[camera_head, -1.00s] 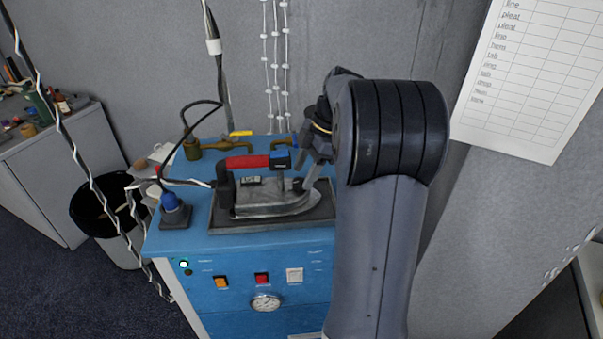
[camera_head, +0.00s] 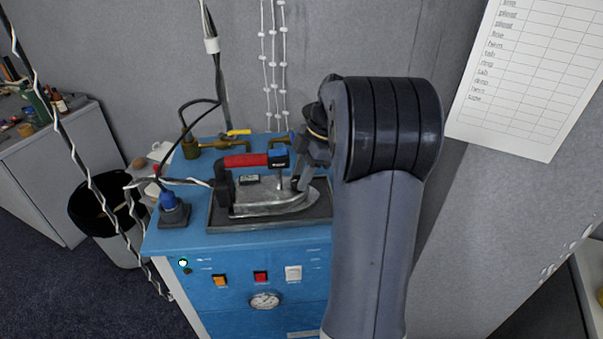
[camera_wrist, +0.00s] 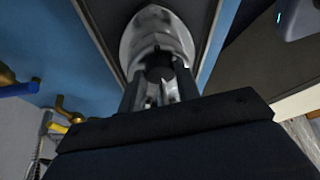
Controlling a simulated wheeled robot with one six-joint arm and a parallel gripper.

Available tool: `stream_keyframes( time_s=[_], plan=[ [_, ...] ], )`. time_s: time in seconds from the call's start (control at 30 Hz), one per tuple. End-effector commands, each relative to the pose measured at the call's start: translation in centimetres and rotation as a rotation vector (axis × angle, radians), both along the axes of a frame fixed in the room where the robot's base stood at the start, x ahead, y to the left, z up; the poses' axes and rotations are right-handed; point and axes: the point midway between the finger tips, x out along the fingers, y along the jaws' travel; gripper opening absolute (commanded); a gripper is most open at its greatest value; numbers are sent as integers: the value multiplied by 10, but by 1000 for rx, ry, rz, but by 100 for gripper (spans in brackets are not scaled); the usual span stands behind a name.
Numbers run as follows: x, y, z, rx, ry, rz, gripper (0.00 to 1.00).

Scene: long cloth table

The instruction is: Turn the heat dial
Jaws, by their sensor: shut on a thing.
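A steam iron with a grey metal body (camera_head: 270,200) and a red handle (camera_head: 245,160) rests on a dark pad (camera_head: 222,222) on top of a blue cabinet. My gripper (camera_head: 300,184) reaches down at the iron's right end, its upper part hidden by my arm. In the wrist view, the iron's rounded metal end (camera_wrist: 160,28) lies under the fingers. A dark round dial (camera_wrist: 160,64) sits between the fingertips (camera_wrist: 160,82), and my gripper is shut on it. No dial markings can be read.
The blue cabinet (camera_head: 235,246) carries switches and a gauge (camera_head: 264,301) on its front. Brass valves (camera_head: 205,146) stand behind the iron, and a blue-capped fitting (camera_head: 174,208) stands left. A cable runs to the iron's left end. A black bin (camera_head: 100,210) stands farther left.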

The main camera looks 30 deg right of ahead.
Motion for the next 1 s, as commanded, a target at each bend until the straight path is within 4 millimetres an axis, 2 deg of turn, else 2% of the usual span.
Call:
stream_keyframes(
  time_s=[0.27, 0.47, 1.0],
  plan=[
    [0, 0, 0, 0, 0, -20, 8],
    [-1, 0, -2, 0, -2, -102, 8],
    [-5, 3, -2, 0, -5, -574, 8]
  ],
)
